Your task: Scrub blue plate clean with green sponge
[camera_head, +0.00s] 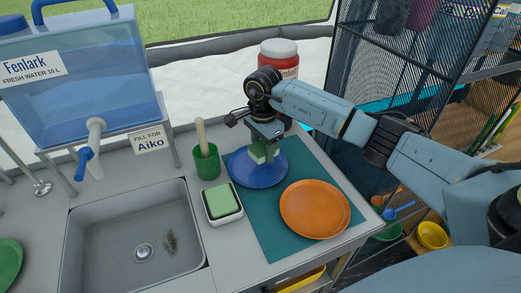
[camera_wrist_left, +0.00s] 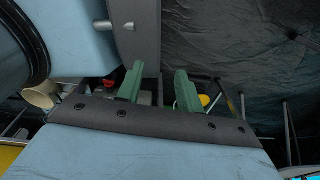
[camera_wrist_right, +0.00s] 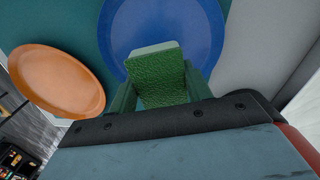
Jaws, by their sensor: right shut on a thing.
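The blue plate (camera_head: 243,174) lies on the teal mat; it also fills the top of the right wrist view (camera_wrist_right: 200,30). My right gripper (camera_head: 264,150) is over the plate, pointing down. It is shut on a green sponge (camera_wrist_right: 160,82) with a pale face and a darker rough face. The sponge is at the plate's surface or just above it; I cannot tell whether it touches. No dirt is clear on the visible part of the plate. My left gripper (camera_wrist_left: 158,85) shows only in its wrist view, with its green fingers apart and nothing between them.
An orange plate (camera_head: 315,209) lies on the teal mat (camera_head: 268,238) near the blue plate. A white dish with a light green block (camera_head: 222,201) and a green cup with a wooden handle (camera_head: 206,163) stand left of the mat. Beyond are the sink (camera_head: 140,230) and a water tank (camera_head: 80,75).

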